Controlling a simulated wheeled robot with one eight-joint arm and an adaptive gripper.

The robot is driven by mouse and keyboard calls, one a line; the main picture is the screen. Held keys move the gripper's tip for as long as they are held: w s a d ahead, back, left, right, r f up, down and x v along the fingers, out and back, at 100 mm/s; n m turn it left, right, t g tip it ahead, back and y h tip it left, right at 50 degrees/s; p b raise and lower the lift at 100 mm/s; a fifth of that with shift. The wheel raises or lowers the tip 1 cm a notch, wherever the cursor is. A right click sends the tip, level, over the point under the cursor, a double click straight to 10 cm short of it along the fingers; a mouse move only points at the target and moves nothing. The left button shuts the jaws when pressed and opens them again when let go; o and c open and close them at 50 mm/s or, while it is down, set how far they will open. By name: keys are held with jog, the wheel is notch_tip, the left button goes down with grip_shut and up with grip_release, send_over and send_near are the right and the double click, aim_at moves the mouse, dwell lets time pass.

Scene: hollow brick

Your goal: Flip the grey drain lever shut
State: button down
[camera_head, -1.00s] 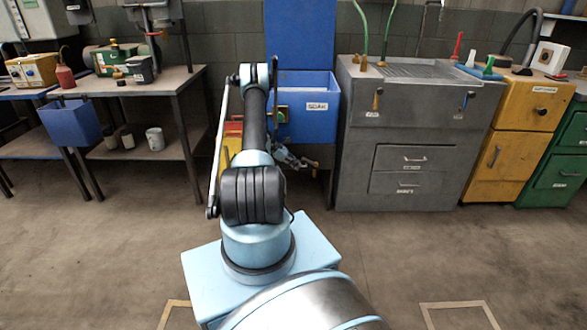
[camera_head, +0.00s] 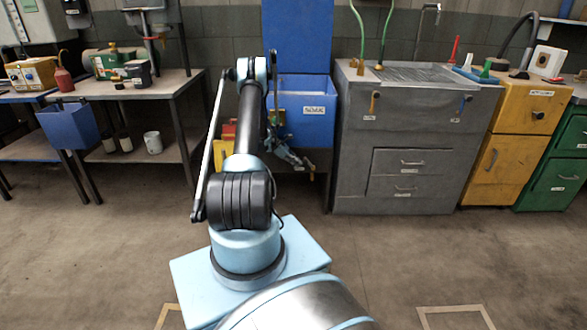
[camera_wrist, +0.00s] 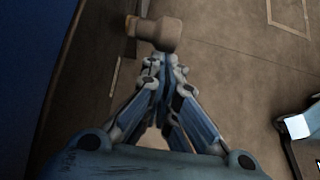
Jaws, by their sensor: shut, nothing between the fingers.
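A blue tank (camera_head: 306,98) with a white label, apparently reading SOAK, stands behind my arm in the head view. My gripper (camera_head: 305,164) is low at the tank's front, below its lower edge. In the wrist view my gripper (camera_wrist: 157,66) is shut and empty. Just beyond its fingertips is a grey-brown stubby fitting (camera_wrist: 158,34) with an orange-brown end; it may be the drain lever or its valve. I cannot tell whether the fingertips touch it. The lever is not clearly distinguishable in the head view, where my arm and gripper cover that area.
A grey sink cabinet (camera_head: 405,135) stands close to the tank's right. A workbench (camera_head: 150,85) is to the left, with a small blue bin (camera_head: 68,125). A yellow cabinet (camera_head: 515,130) stands farther right. The floor in front is clear, with pale markings.

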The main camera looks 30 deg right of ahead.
jog(key=shift+s+d+r, duration=0.25)
jog(key=shift+d+r, duration=0.1)
jog(key=shift+r, duration=0.25)
dwell(0.3)
jog(key=w+a+r+g+h, duration=0.1)
jog(key=w+a+r, duration=0.15)
jog(key=a, duration=0.35)
jog(key=w+a+r+h, duration=0.1)
jog(key=w+a+r, duration=0.1)
jog(key=w+a, duration=0.25)
jog(key=s+d+r+x, duration=0.1)
jog(key=r+x, duration=0.1)
jog(key=x, duration=1)
jog(key=shift+s+d, duration=0.2)
jog(key=shift+s, duration=0.15)
